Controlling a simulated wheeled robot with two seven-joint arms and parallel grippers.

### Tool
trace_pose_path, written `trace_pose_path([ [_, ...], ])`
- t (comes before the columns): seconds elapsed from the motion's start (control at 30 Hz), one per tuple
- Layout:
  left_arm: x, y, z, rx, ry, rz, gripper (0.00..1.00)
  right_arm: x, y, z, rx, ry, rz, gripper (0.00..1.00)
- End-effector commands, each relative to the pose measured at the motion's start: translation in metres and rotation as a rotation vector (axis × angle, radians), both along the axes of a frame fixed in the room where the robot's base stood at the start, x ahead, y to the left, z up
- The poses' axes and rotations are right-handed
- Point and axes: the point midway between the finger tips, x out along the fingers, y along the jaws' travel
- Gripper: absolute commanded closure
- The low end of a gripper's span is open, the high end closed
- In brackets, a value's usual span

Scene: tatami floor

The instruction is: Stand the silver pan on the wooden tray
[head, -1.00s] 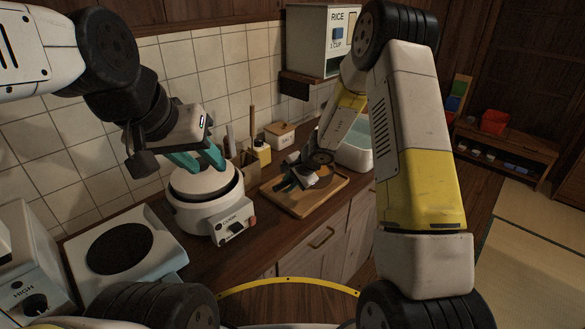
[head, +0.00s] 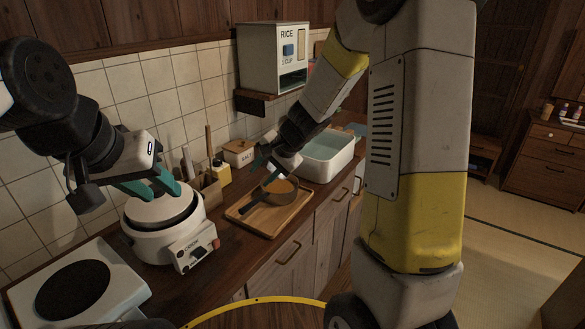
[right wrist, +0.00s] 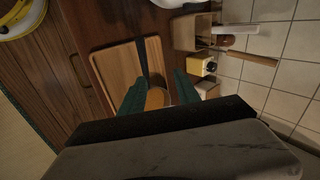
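The pan (right wrist: 156,98) and tray (right wrist: 116,68) also show in the right wrist view, with the pan's body partly hidden by my gripper. My right gripper (head: 268,160) is open above and behind the pan; its fingers are spread in the wrist view (right wrist: 158,92), with nothing gripped. My left gripper (head: 152,187) is at the lid of the white cooker; whether it holds the lid's knob is hidden.
The white cooker (head: 164,236) stands left of the tray, and a stove with a dark plate (head: 72,290) is farther left. A white sink basin (head: 325,158) is right of the tray.

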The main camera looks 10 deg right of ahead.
Motion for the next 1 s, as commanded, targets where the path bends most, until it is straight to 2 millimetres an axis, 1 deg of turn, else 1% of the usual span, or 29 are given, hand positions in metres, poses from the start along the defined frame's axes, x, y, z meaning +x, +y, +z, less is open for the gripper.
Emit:
trace_pose_path([
  [0.03, 0.000, 0.000, 0.000, 0.000, 0.000, 0.000, 0.64, -0.013, -0.001, 0.026, -0.007, -0.040, 0.047, 0.61],
  [0.07, 0.000, 0.000, 0.000, 0.000, 0.000, 0.000, 0.64, -0.022, -0.002, 0.040, -0.013, -0.060, 0.080, 0.61],
  [0.1, 0.000, 0.000, 0.000, 0.000, 0.000, 0.000, 0.64, -0.035, -0.003, 0.056, -0.029, -0.085, 0.125, 0.61],
  [0.17, 0.000, 0.000, 0.000, 0.000, 0.000, 0.000, 0.64, -0.056, -0.006, 0.077, -0.055, -0.120, 0.187, 0.61],
  [0.2, 0.000, 0.000, 0.000, 0.000, 0.000, 0.000, 0.64, -0.071, -0.009, 0.090, -0.077, -0.141, 0.228, 0.61],
  [0.27, 0.000, 0.000, 0.000, 0.000, 0.000, 0.000, 0.64, -0.094, -0.014, 0.106, -0.117, -0.173, 0.288, 0.61],
  [0.3, 0.000, 0.000, 0.000, 0.000, 0.000, 0.000, 0.64, -0.109, -0.019, 0.115, -0.146, -0.191, 0.324, 0.61],
  [0.37, 0.000, 0.000, 0.000, 0.000, 0.000, 0.000, 0.64, -0.132, -0.027, 0.127, -0.196, -0.219, 0.373, 0.61],
  [0.4, 0.000, 0.000, 0.000, 0.000, 0.000, 0.000, 0.64, -0.148, -0.033, 0.133, -0.233, -0.235, 0.404, 0.61],
  [0.5, 0.000, 0.000, 0.000, 0.000, 0.000, 0.000, 0.64, -0.184, -0.050, 0.144, -0.333, -0.267, 0.468, 0.61],
  [0.6, 0.000, 0.000, 0.000, 0.000, 0.000, 0.000, 0.64, -0.214, -0.067, 0.148, -0.430, -0.289, 0.509, 0.61],
  [0.7, 0.000, 0.000, 0.000, 0.000, 0.000, 0.000, 0.64, -0.235, -0.081, 0.150, -0.509, -0.298, 0.534, 0.61],
  [0.83, 0.000, 0.000, 0.000, 0.000, 0.000, 0.000, 0.64, -0.249, -0.093, 0.150, -0.566, -0.301, 0.546, 0.61],
  [1.0, 0.000, 0.000, 0.000, 0.000, 0.000, 0.000, 0.64, -0.252, -0.096, 0.149, -0.583, -0.300, 0.549, 0.61],
])
